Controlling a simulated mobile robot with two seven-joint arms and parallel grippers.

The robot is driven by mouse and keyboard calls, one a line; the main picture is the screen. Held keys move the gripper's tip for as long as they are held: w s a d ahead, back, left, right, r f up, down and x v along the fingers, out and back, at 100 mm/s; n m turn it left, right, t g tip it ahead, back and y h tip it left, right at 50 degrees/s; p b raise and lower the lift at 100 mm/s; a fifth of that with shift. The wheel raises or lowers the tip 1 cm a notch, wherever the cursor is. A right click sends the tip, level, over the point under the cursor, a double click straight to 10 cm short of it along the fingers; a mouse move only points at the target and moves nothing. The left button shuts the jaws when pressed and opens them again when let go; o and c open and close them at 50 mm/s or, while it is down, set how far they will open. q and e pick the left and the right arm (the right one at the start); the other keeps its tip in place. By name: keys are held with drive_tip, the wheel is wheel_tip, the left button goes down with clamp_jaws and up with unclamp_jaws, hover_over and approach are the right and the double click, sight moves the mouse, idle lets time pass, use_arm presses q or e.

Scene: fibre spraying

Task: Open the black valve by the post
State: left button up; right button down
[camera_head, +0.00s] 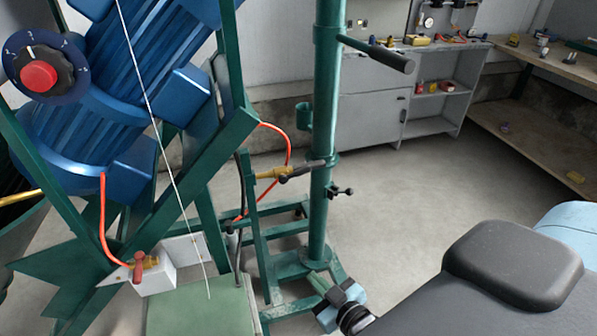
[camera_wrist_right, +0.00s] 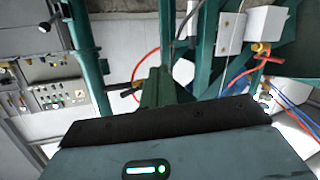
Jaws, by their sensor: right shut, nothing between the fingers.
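The black-handled valve (camera_head: 288,174) has a brass body and sits between the green frame and the upright green post (camera_head: 324,130), with an orange hose rising from it. The dark handle points towards the post. In the right wrist view the valve (camera_wrist_right: 130,91) shows just left of my gripper fingers. My right gripper (camera_head: 318,282) is shut and empty, low near the foot of the post, below the valve and apart from it in the head view. Its fingers (camera_wrist_right: 164,88) are pressed together in the wrist view. My left gripper is not in view.
A red-handled valve (camera_head: 138,265) sits on a white box at lower left. A blue motor (camera_head: 120,100) with a red-knobbed dial fills the upper left. A dark bar (camera_head: 378,53) juts from the post.

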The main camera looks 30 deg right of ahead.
drive_tip(key=w+d+r+t+h, duration=0.2)
drive_tip(key=w+d+r+t, duration=0.15)
drive_tip(key=w+r, duration=0.35)
wheel_tip(320, 180, up, 11)
drive_tip(key=m+t+h, duration=0.1)
drive_tip(key=t+h, duration=0.1)
drive_tip(key=t, duration=0.1)
hover_over(304, 172)
drive_tip(key=s+a, duration=0.1)
drive_tip(key=a, duration=0.1)
drive_tip(key=shift+s+d+f+g+b, duration=0.15)
drive_tip(key=shift+f+b, duration=0.1)
drive_tip(key=shift+f, duration=0.35)
drive_tip(key=shift+d+f+g+b, duration=0.1)
drive_tip(key=shift+d+f+b, duration=0.1)
drive_tip(key=shift+f, duration=0.4)
drive_tip(key=shift+s+d+f, duration=0.1)
drive_tip(key=shift+d+f, duration=0.05)
drive_tip(key=shift+f, duration=0.55)
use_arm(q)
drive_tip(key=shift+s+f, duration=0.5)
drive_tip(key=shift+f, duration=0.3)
use_arm(e)
drive_tip(key=shift+m, duration=0.3)
